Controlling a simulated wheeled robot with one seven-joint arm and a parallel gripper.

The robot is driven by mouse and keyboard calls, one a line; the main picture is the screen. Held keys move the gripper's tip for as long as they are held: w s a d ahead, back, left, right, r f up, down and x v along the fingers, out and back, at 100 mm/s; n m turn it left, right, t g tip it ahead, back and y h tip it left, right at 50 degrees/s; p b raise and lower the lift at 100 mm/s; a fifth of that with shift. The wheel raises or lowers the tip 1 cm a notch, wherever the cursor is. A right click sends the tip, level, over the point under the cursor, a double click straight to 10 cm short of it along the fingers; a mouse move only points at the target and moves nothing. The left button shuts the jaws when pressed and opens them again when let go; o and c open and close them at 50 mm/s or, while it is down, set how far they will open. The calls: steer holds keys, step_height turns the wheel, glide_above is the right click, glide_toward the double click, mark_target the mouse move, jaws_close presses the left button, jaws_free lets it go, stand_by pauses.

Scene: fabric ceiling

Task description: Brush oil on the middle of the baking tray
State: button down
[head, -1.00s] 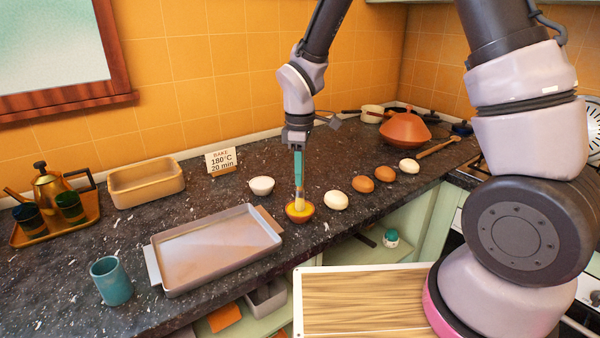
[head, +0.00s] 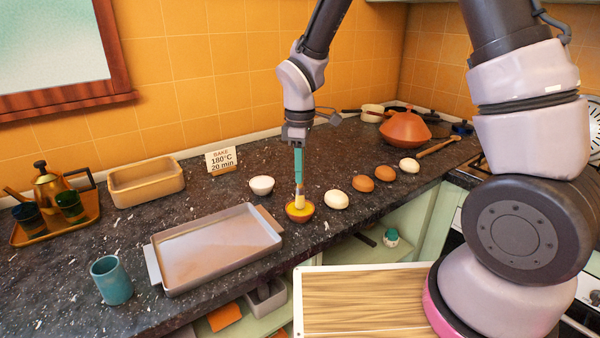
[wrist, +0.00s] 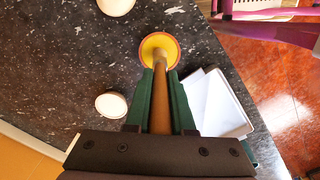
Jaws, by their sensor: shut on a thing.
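My gripper (head: 298,180) points down over the counter, its green fingers shut on the brush (head: 299,200). The brush has a brown handle, seen between the fingers in the wrist view (wrist: 161,100). Its pale tip is down in the small bowl of yellow oil (head: 300,217); the oil hides the very end. The bowl also shows in the wrist view (wrist: 145,42). The baking tray (head: 272,240) is a shallow grey rectangle to the left of the bowl. Its broad floor is empty and faintly brownish. One corner of it shows in the wrist view (wrist: 240,131).
A white bowl (head: 262,186) stands behind the oil bowl. A teal cup (head: 111,280) stands near the tray's left end. A tan loaf pan (head: 147,198) and a sign (head: 222,161) stand behind the tray. Space above the tray is clear.

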mark_target(300, 187)
step_height(300, 187, up, 6)
steer(key=shift+r, duration=0.15)
stand_by(0.5)
steer(key=shift+s, duration=0.1)
stand_by(0.4)
